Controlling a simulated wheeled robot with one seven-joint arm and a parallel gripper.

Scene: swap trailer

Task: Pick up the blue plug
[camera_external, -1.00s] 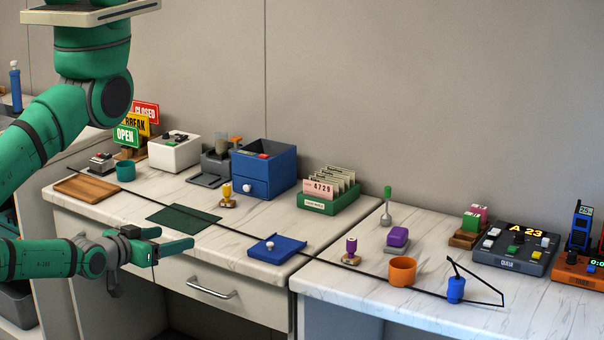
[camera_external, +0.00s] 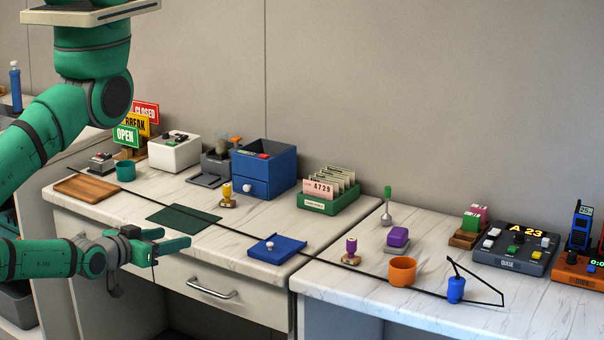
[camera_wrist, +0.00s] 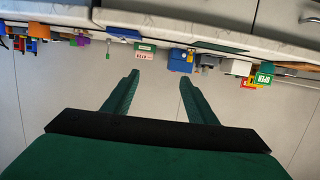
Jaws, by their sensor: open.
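The blue plug (camera_external: 456,289) stands on the right counter near its front edge, with a black cord running from its top. My gripper (camera_external: 180,240) is open and empty in front of the left counter's drawer, far to the left of the plug. In the wrist view my gripper (camera_wrist: 158,78) shows two green fingers spread apart with nothing between them. That view looks upside down, with the counter edge across the top. I cannot make out the plug there for certain.
An orange cup (camera_external: 402,271) stands just left of the plug. A blue tray (camera_external: 278,248) lies at the left counter's front edge. A purple-topped stamp (camera_external: 351,250) and a grey queue console (camera_external: 513,249) stand on the right counter. A drawer handle (camera_external: 212,290) sticks out below my gripper.

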